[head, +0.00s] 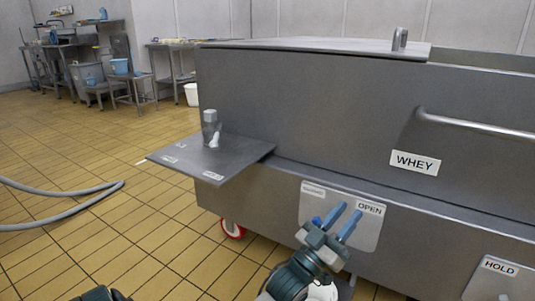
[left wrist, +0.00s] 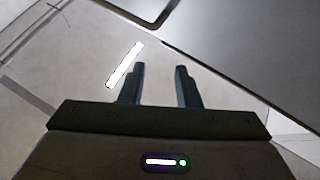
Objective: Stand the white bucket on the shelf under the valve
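A white bucket (head: 192,95) stands on the floor behind the vat's far end.
The long steel vat (head: 300,110) marked WHEY fills the right. A labelled steel panel (head: 235,160) juts from its left end with a small metal fitting (head: 210,125) on it. A grey hose (head: 70,195) lies on the tiled floor at left. Steel tables (head: 68,50) stand far back.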

